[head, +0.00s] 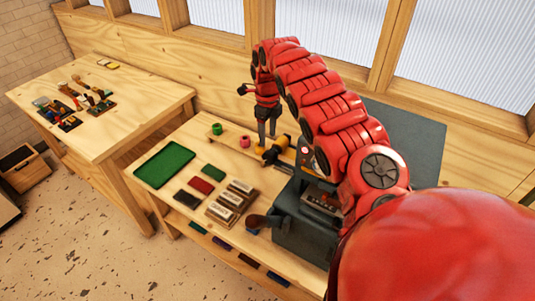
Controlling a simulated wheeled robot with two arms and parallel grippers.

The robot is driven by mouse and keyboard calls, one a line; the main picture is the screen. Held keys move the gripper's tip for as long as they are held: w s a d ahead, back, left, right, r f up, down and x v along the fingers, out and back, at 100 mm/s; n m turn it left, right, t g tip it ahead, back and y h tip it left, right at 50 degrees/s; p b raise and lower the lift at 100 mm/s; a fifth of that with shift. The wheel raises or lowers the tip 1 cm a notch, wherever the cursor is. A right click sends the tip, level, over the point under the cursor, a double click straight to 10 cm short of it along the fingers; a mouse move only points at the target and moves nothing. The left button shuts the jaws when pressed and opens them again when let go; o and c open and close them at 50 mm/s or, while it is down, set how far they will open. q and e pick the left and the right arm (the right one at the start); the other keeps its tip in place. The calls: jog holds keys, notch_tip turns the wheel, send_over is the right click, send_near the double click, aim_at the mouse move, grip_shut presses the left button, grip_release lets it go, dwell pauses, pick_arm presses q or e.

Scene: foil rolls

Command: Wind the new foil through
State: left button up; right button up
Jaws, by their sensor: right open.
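My right gripper (267,138) hangs from the red arm with its grey fingers pointing down, apart and apparently empty. It is above the back of the near bench, just behind a dark part with yellow ends (275,151), perhaps a foil roll. I cannot tell whether they touch. A green roll (217,129) and a pink roll (245,141) stand to the left of the gripper. The dark grey machine (301,232), with a handle at its front left, is partly hidden behind my right arm. No foil strip can be made out. My left gripper is out of view.
A green tray (165,164) lies at the bench's left, beside green, red and dark blocks. Wooden type boxes (231,203) stand close to the machine. Several coloured items lie on a shelf below. Another table (120,125) with small tools stands further left.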

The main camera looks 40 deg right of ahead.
aim_at(268, 152)
notch_tip(268, 152, down, 9)
jog(key=b, duration=0.2)
jog(key=shift+f+b, duration=0.2)
jog(key=shift+b, duration=0.1)
jog(key=shift+c, duration=0.2)
grip_shut()
